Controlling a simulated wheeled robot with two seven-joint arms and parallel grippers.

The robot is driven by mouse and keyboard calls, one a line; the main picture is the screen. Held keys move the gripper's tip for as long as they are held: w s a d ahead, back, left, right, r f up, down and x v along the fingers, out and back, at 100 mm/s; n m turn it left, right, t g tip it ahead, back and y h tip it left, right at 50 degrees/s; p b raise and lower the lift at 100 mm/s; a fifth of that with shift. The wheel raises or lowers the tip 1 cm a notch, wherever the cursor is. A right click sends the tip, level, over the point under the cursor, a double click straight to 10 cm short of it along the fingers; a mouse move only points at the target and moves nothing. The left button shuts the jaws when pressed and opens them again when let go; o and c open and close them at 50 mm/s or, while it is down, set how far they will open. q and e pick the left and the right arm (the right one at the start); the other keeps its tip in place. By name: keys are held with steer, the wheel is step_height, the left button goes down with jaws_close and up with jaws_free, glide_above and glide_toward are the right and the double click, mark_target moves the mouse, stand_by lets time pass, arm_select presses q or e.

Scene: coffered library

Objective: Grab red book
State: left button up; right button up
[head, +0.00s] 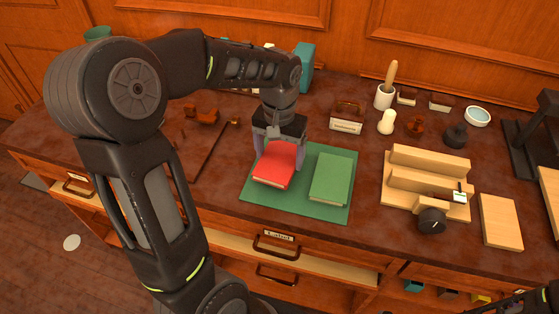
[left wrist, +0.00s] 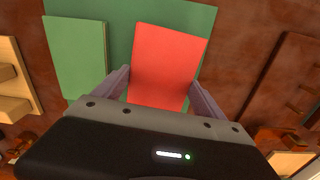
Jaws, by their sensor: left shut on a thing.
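The red book (head: 274,166) lies on the left part of a green mat (head: 316,207) on the desk. My left gripper (head: 279,157) reaches down over it from behind and is shut on it, with a finger at each side. In the left wrist view the red book (left wrist: 168,62) sits between the two fingers (left wrist: 160,90). Part of its near end is hidden by the gripper body. The red book looks slightly turned on the mat; whether it is lifted is hard to tell. My right gripper does not show clearly.
A green book (head: 330,178) lies on the mat just right of the red book. A wooden stepped stand (head: 427,182) is further right. A cup with a pestle (head: 384,97), a label holder (head: 346,124) and small items stand behind. An open drawer (head: 290,257) juts out in front.

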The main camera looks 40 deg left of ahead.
mark_target(279, 159)
arm_select(q)
step_height(279, 159, up, 7)
steer(key=shift+r, duration=0.2)
stand_by(0.6)
